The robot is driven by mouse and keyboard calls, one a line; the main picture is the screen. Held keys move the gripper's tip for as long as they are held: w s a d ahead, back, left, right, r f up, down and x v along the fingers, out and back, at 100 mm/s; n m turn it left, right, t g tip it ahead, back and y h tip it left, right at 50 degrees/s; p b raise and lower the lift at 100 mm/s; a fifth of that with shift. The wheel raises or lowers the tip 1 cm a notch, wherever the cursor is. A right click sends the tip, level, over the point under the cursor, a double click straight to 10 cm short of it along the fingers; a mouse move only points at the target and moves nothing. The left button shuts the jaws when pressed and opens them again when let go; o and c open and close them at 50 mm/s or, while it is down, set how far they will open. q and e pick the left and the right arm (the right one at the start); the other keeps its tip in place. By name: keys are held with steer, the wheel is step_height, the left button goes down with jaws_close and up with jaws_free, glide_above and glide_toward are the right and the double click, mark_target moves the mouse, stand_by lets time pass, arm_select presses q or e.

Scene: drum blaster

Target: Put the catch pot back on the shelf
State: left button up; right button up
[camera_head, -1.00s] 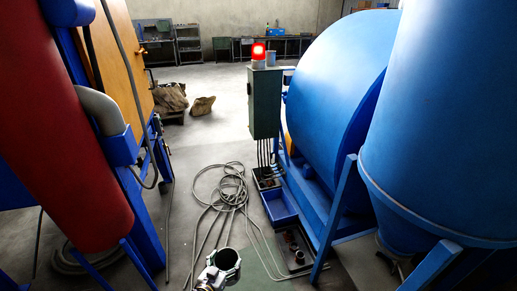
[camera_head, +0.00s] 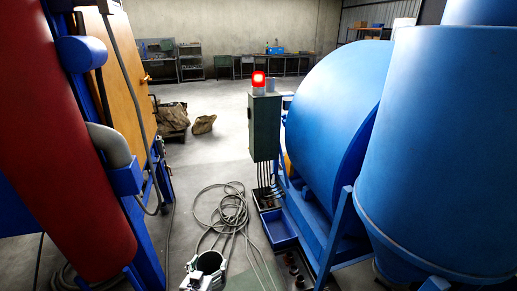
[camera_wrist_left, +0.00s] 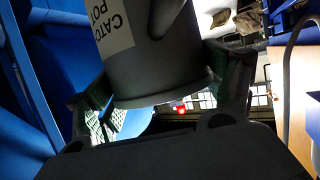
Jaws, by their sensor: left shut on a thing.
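The catch pot (camera_head: 208,262) is a grey, round, open-topped pot at the bottom of the head view. My left gripper (camera_head: 197,281) is shut on it, at the pot's near side, and part of the gripper is cut off by the frame's edge. In the left wrist view the catch pot (camera_wrist_left: 150,65) sits between the two fingers of my left gripper (camera_wrist_left: 165,85), with a pale label reading in part "CATCH POT". Grey shelving (camera_head: 190,62) stands at the far wall; I cannot tell whether it is the task's shelf. My right gripper is out of view.
A large blue drum (camera_head: 335,105) and blue hopper (camera_head: 440,150) fill the right. A control box with a lit red lamp (camera_head: 258,80) stands mid-view. Coiled cables (camera_head: 225,215) and a blue tray (camera_head: 279,228) lie on the floor. A red cylinder (camera_head: 60,150) stands left. Open floor lies beyond.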

arm_select(q)
steer(key=a+r+y+p, duration=0.1)
steer(key=a+r+p, duration=0.1)
steer(key=r, duration=0.4)
steer(key=s+a+r+n+p, duration=0.1)
steer(key=a+r+p, duration=0.1)
steer(key=r, duration=0.5)
steer(key=shift+s+a+n+y+p, duration=0.3)
steer(key=shift+y+p, duration=0.1)
steer(key=shift+p, duration=0.1)
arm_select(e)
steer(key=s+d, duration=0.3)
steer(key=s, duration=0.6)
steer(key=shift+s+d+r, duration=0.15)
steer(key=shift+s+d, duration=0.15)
arm_select(q)
steer(key=shift+f, duration=0.1)
stand_by(1.6)
steer(key=shift+s+f, duration=0.25)
steer(key=shift+f, duration=0.7)
steer(key=shift+s+f, duration=0.25)
steer(key=shift+f, duration=0.7)
steer(key=shift+s+f, duration=0.25)
steer(key=shift+f, duration=0.7)
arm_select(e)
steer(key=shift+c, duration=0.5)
